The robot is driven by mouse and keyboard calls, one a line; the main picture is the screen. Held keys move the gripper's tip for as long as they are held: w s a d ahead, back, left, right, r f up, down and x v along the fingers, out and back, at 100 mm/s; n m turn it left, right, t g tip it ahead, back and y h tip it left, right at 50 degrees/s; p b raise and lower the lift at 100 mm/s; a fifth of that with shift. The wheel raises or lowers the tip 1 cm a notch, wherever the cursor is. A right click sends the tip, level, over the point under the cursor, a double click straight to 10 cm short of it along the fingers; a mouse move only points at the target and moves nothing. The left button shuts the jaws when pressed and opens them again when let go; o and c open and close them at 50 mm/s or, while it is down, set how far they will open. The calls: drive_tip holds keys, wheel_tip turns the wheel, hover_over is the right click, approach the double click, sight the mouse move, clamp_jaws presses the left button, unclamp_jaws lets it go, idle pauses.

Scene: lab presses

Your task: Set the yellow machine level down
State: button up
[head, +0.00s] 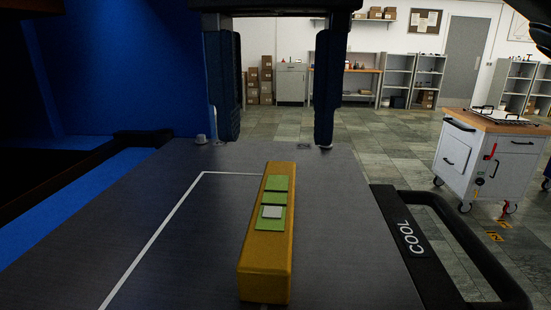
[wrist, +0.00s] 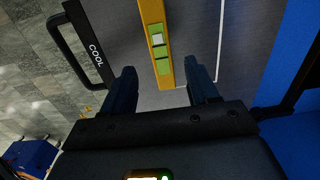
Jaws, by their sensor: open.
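The yellow machine level (head: 266,265) is a long yellow bar with green panels and a pale grey square on top. It appears to lie flat on the dark grey plate (head: 160,225), lengthwise away from me. My gripper (head: 274,141) is open and empty, its two dark fingers hanging beyond the level's far end in the head view. In the wrist view my gripper (wrist: 162,72) has one finger on each side of the level (wrist: 152,12), with clear gaps and no contact seen. The level's near end is cut off there.
A white outline (head: 150,240) is drawn on the plate, with the level across its right part. A black handle marked COOL (head: 455,230) runs along the right edge. A blue machine body (head: 120,65) stands left. A white cart (head: 480,160) stands on the floor at right.

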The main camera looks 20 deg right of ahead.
wheel_tip(320, 180, up, 5)
drive_tip(key=shift+f, duration=0.1)
idle(0.7)
